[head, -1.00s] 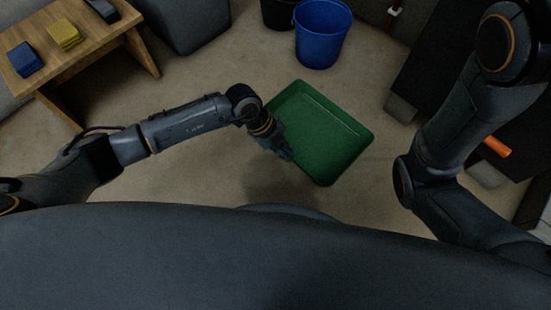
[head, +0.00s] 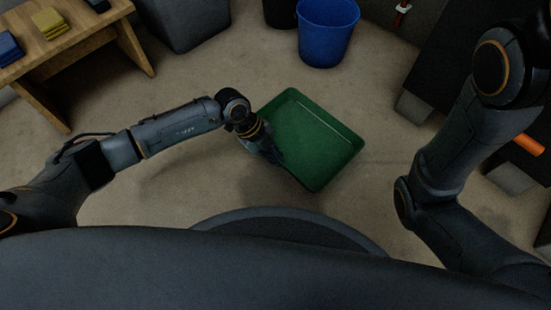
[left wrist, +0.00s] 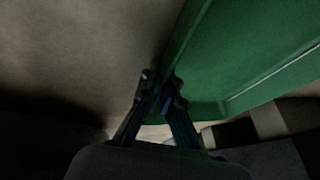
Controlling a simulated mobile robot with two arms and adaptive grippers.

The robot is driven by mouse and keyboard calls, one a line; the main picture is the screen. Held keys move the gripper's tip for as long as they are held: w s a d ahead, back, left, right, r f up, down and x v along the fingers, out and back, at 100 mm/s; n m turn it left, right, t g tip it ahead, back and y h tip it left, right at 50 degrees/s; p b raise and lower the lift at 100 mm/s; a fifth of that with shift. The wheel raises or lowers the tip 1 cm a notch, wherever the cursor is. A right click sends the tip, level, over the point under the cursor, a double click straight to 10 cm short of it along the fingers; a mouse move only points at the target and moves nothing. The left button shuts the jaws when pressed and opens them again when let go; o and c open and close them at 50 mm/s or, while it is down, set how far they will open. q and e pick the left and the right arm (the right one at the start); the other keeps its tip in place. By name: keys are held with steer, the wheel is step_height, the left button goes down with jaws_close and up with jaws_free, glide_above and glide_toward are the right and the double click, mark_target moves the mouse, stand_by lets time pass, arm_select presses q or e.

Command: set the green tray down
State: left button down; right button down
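The green tray (head: 318,142) is a shallow rectangular tray with a raised rim, in front of me near the middle of the head view. It looks empty. My left gripper (head: 272,156) is at its left rim. In the left wrist view the tray (left wrist: 245,50) fills the upper right, and the fingers of my left gripper (left wrist: 160,90) are closed about its edge, one on each side. The tray seems held above the floor; the gap cannot be judged. My right arm shows at the right, but its gripper is out of view.
A blue bucket (head: 328,32) stands at the back, beside a black bin (head: 280,12). A wooden table (head: 75,45) with a yellow cloth (head: 49,23) and a blue cloth (head: 8,48) is at the upper left. An orange cylinder (head: 530,143) is at the right. Carpet (head: 195,75) around the tray is clear.

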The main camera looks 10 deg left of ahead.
arm_select(q)
steer(key=c, duration=1.5)
jaws_free()
steer(key=p+v, duration=0.8)
steer(key=v, duration=0.4)
steer(key=shift+r, duration=0.1)
